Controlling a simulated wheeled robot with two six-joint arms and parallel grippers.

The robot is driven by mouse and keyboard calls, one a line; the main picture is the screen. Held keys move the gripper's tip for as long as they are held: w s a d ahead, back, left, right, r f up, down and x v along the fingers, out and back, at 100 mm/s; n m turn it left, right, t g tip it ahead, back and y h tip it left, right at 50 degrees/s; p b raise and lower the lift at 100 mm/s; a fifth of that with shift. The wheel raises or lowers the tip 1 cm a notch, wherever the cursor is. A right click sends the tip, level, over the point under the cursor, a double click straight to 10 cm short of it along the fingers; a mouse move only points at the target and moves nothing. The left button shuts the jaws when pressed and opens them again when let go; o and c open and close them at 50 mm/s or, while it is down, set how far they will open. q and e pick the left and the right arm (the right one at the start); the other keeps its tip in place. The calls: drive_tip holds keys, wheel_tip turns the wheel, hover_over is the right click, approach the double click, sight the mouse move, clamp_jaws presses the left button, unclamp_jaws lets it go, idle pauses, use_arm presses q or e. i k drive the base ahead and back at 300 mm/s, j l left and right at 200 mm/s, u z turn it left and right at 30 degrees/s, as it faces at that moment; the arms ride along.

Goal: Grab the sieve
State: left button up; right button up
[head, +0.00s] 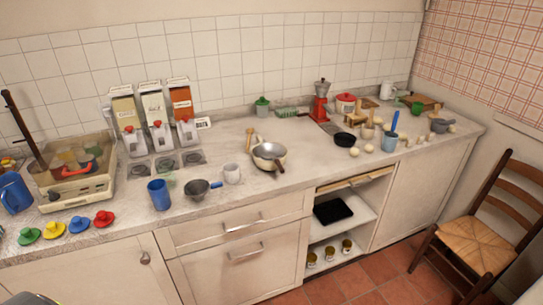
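No thing is clearly a sieve at this size; several bowl-shaped things with handles stand on the counter in the head view. A wider metallic bowl or pan (269,152) sits right of the mug. A small grey handled vessel (440,126) stands at the far right. I cannot tell whether any has mesh. Neither of my grippers is in view.
The counter (330,177) has free room around the metallic bowl. Three dispensers (154,110) stand behind on the left, with a clear box appliance (75,175) beside them. A red coffee pot (320,100) and several small items crowd the right. A chair (480,235) stands at right.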

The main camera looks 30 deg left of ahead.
sight(269, 152)
drive_tip(key=i+u, duration=0.1)
drive_tip(key=u, duration=0.25)
drive_tip(key=i+l+u, duration=0.1)
drive_tip(key=u, duration=0.3)
drive_tip(key=i+l+u, duration=0.1)
drive_tip(key=u, duration=0.25)
drive_tip(key=l, duration=0.1)
